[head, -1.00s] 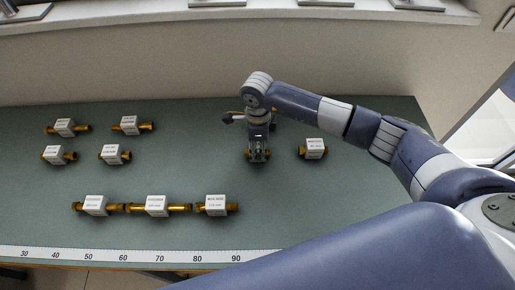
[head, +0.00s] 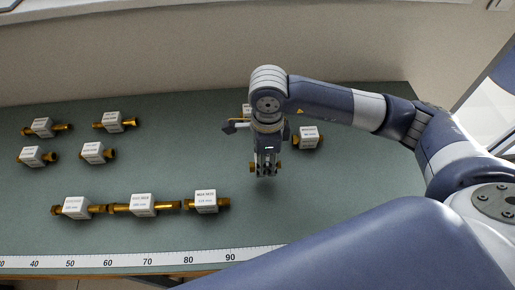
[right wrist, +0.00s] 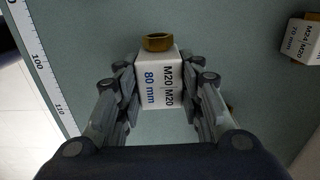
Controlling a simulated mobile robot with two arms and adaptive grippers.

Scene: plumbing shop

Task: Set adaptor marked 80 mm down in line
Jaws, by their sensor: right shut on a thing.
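My right gripper (head: 266,172) is shut on the adaptor marked 80 mm. In the right wrist view this adaptor (right wrist: 159,82) is a white block reading M20 M20 80 mm between the fingers, with a brass end showing. In the head view the gripper hides its block and only its brass ends (head: 281,168) show. It appears to be held above the table, with a shadow below. The line is a front row of three white-and-brass adaptors: left (head: 77,208), middle (head: 143,205) and right (head: 206,201). The gripper is right of and behind the row's right end. My left gripper is not in view.
Several loose adaptors stand at the back left, one of them here (head: 97,152). Another adaptor (head: 308,137) is right of the gripper; one (head: 246,110) is partly hidden behind my arm. A ruler strip (head: 147,263) runs along the front edge. The green table (head: 330,200) is clear right of the row.

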